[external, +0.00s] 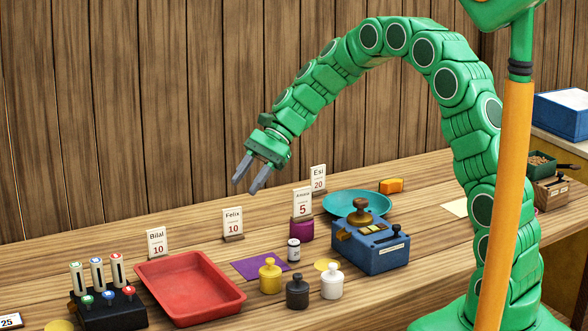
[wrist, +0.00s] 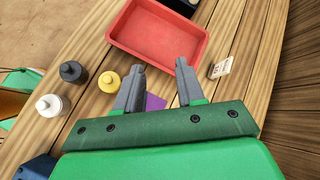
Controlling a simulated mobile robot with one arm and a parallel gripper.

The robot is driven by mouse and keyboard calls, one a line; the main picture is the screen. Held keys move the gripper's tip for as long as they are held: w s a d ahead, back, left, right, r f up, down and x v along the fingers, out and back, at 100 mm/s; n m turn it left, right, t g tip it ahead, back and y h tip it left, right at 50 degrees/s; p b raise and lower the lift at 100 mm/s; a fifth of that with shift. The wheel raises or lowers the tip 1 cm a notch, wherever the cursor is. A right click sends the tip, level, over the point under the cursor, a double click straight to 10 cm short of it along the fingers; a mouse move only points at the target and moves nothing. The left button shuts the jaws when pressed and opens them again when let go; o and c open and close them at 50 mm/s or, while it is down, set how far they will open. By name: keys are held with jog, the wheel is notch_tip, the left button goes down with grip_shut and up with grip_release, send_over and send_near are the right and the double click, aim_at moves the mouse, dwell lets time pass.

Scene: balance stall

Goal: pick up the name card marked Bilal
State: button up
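The name card marked Bilal (external: 157,242), a small white upright card with the number 10, stands behind the back edge of the red tray (external: 136,268) at the left in the external view. My gripper (external: 247,188) is in the air above the stall, right of and higher than that card, with its fingers apart and nothing between them. In the wrist view my gripper (wrist: 160,80) also shows open and empty. One small white card (wrist: 221,68) is beside the red tray there; its writing is too small to tell which name it bears.
Other name cards stand along the back: Felix (external: 233,222), one marked 5 (external: 303,201) and Esi (external: 318,178). A block with levers (external: 110,308) stands left of the tray. Yellow (external: 270,277), dark (external: 297,292) and white (external: 332,282) weights and a blue box (external: 372,253) stand to its right.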

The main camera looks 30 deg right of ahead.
jog(key=w+a+f+m+y, duration=0.1)
jog(key=w+a+f+m, duration=0.1)
jog(key=w+a+f, duration=0.2)
jog(key=w+a+f+m+t+y, duration=0.1)
jog(key=w+a+f+m, duration=0.2)
jog(key=w+f, duration=0.3)
jog(key=w+a+f+m+y, duration=0.2)
jog(key=w+a+f, duration=0.3)
jog(key=w, duration=0.2)
jog(key=shift+a+m+t, duration=0.3)
jog(key=shift+m+t, duration=0.1)
send_over(153, 257)
jog(key=shift+w+f, duration=0.2)
jog(key=shift+f, duration=1.1)
grip_shut()
